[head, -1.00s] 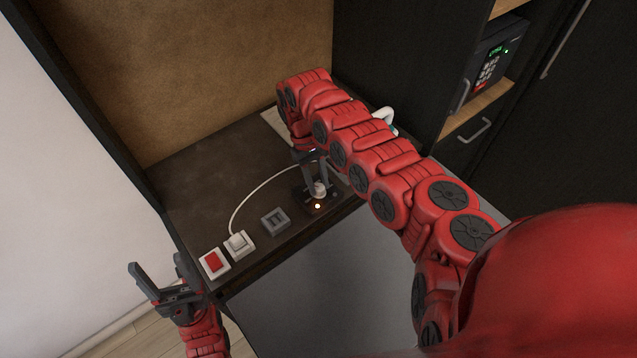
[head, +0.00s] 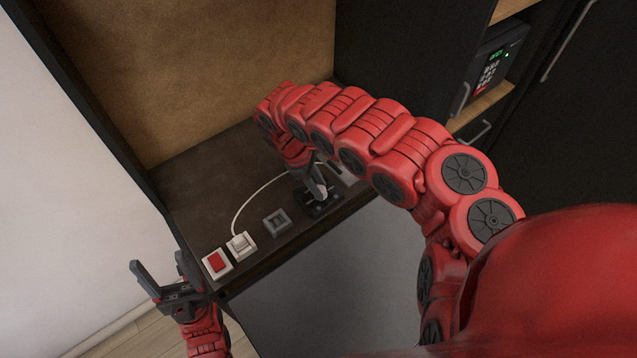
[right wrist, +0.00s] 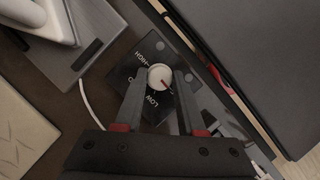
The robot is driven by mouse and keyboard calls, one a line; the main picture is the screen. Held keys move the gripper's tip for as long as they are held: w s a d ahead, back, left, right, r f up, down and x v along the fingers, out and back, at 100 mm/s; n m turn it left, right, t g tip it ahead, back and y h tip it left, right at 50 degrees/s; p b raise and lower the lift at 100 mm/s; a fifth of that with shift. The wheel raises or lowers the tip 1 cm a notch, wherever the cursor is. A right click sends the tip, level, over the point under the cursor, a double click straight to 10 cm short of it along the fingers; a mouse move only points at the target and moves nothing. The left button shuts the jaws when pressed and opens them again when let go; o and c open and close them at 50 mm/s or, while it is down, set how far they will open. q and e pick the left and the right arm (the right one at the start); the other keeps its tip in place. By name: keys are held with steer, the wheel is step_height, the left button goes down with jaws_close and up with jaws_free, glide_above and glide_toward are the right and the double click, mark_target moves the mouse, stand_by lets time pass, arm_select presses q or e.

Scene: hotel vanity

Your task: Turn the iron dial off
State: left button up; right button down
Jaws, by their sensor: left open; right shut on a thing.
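The iron dial (right wrist: 160,77) is a small round white knob with a red mark, on a dark square panel (right wrist: 143,60) with HIGH and LOW lettering. The red mark points to the lower right in the right wrist view. My right gripper (head: 319,192) is shut on the dial, one finger on each side; in the head view it mostly hides the knob. The white iron (right wrist: 43,16) is partly visible at the upper left of the right wrist view. My left gripper (head: 160,278) is open and empty, off the counter's left front corner.
On the dark counter (head: 205,180) are a red switch (head: 216,262), a white switch (head: 239,244) with a cord, and a grey square fitting (head: 277,222). A dark side wall stands behind my right arm. A safe (head: 490,68) sits on a shelf at the right.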

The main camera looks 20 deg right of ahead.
steer(key=shift+n, duration=0.4)
steer(key=c, duration=0.5)
jaws_free()
steer(key=shift+s+b+v, duration=0.15)
steer(key=shift+b+v, duration=0.9)
steer(key=shift+v, duration=3.3)
steer(key=shift+s+b+v, duration=0.15)
steer(key=shift+b+v, duration=0.9)
steer(key=shift+v, duration=3.3)
steer(key=shift+a, duration=0.15)
